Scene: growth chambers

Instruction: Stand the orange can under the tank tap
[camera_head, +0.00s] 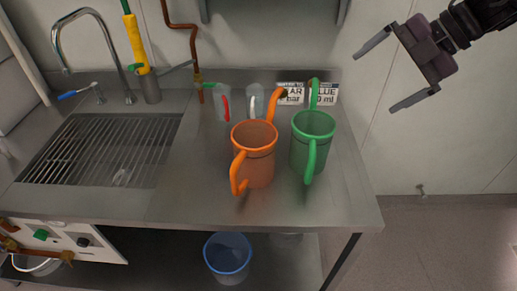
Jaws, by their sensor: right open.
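The orange can (258,165) stands upright on the steel counter, with a handle towards the front and a spout rising at its back right. A green can (313,145) of similar shape stands upright just to its right. A curved chrome tap (80,20) rises behind the grated sink at the left; I cannot tell if it is the tank tap. Another tap with copper pipe (189,45) is on the wall behind the counter. My right gripper (375,75) is open and empty, up at the right, apart from both cans. My left gripper is not in view.
The grated sink (95,150) fills the counter's left part. Small clear containers (222,100) and printed labels (325,95) stand behind the cans. A blue bucket (228,258) sits on the lower shelf. The counter's front strip (200,208) is clear.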

